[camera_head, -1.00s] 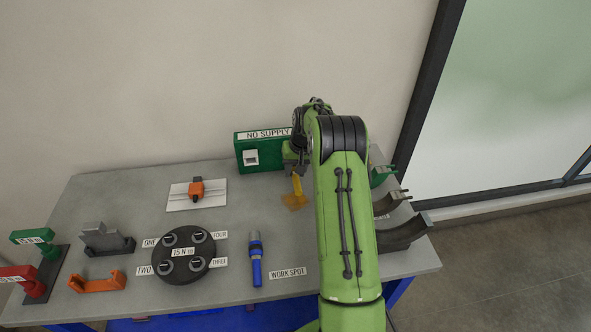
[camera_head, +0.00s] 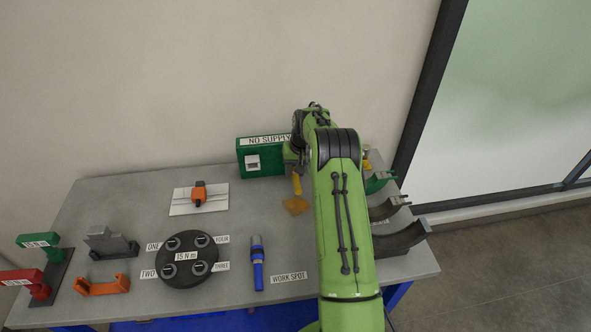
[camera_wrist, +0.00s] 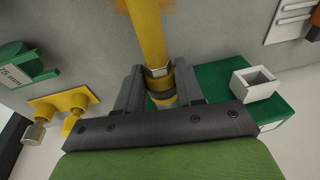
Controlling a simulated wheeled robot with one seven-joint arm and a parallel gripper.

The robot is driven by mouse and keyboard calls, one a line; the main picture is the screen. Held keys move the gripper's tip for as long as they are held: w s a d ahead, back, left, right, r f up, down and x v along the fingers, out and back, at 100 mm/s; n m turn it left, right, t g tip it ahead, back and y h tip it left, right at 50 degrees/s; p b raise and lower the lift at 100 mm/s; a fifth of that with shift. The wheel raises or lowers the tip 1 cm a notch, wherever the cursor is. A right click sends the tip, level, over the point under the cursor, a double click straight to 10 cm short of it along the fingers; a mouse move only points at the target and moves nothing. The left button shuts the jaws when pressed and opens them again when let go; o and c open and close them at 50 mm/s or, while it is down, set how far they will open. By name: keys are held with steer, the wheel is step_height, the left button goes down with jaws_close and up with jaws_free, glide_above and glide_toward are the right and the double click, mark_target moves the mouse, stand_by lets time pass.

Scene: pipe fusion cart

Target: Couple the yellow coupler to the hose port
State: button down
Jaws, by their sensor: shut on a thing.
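My gripper (camera_wrist: 160,95) is shut on the yellow coupler (camera_wrist: 158,74), with a dark finger on each side of it. A yellow hose-like length (camera_wrist: 148,30) runs from the coupler toward the top of the wrist view. In the head view the yellow piece (camera_head: 297,184) hangs below my wrist, above an orange-yellow patch (camera_head: 296,206) on the table. A yellow fitting with two stubs (camera_wrist: 62,108) is left of my gripper in the wrist view, apart from the coupler. It partly shows behind my arm in the head view (camera_head: 367,158). I cannot tell which part is the hose port.
A green box labelled NO SUPPLY (camera_head: 262,163) stands close behind my gripper. Curved holders (camera_head: 403,238) line the table's right edge. A black round stand (camera_head: 187,270), a blue tool (camera_head: 257,265) and a white plate with an orange clamp (camera_head: 214,203) are to the left.

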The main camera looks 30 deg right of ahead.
steer(key=shift+w+d, duration=0.1)
steer(key=shift+w, duration=0.1)
steer(key=shift+w+d+r+p, duration=0.1)
steer(key=shift+w+p, duration=0.1)
steer(key=shift+p, duration=0.15)
steer(key=c, duration=0.6)
jaws_free()
steer(key=v, duration=1.5)
steer(key=shift+s+r+p, duration=0.1)
steer(key=shift+r+p, duration=0.2)
